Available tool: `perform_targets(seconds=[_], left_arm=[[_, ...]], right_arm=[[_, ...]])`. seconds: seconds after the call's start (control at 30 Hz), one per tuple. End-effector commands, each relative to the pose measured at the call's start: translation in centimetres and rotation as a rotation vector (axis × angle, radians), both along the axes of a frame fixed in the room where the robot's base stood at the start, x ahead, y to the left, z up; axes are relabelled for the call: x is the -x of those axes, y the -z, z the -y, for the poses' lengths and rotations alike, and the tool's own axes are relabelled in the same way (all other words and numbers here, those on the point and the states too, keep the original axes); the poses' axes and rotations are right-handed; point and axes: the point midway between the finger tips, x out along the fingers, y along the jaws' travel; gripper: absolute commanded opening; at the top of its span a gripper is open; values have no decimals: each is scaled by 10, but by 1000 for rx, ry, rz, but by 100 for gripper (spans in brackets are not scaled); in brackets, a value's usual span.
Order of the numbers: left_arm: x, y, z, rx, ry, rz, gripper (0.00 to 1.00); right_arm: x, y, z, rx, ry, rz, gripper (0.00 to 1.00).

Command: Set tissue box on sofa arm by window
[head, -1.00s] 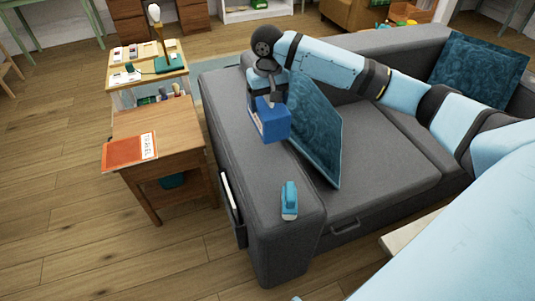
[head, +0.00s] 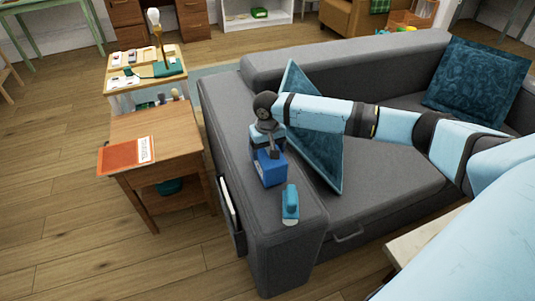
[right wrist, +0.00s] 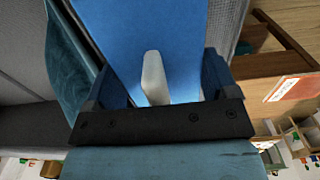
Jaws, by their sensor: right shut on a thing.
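The tissue box (head: 270,169) is a blue box with a white tissue (right wrist: 154,80) sticking out, seen in the right wrist view. My right gripper (head: 267,152) is shut on it, with one finger on each side in the right wrist view. The box is over the grey sofa arm (head: 226,123), toward its front half. I cannot tell whether its bottom touches the arm. Behind it in the head view, the box looks roughly upright. My left gripper is not in view.
A teal cushion (head: 313,130) leans beside the arm. A wooden side table (head: 165,133) with an orange booklet (head: 127,154) stands to the left.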

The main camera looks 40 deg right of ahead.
Motion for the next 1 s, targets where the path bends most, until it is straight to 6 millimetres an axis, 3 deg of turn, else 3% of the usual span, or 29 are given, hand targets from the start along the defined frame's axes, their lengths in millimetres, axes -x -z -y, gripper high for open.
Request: perform_targets(seconds=[0.1, 0.43, 0.47, 0.53, 0.8, 1.0], left_arm=[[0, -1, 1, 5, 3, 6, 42], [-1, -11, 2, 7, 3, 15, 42], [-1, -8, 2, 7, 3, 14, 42], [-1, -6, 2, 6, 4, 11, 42], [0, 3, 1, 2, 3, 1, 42], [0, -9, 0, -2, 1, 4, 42]], right_arm=[[0, 11, 0, 0, 0, 1, 53], [0, 12, 0, 0, 0, 1, 53], [0, 13, 0, 0, 0, 1, 86], [0, 13, 0, 0, 0, 1, 100], [0, 11, 0, 0, -1, 2, 100], [0, -21, 0, -1, -1, 2, 100]])
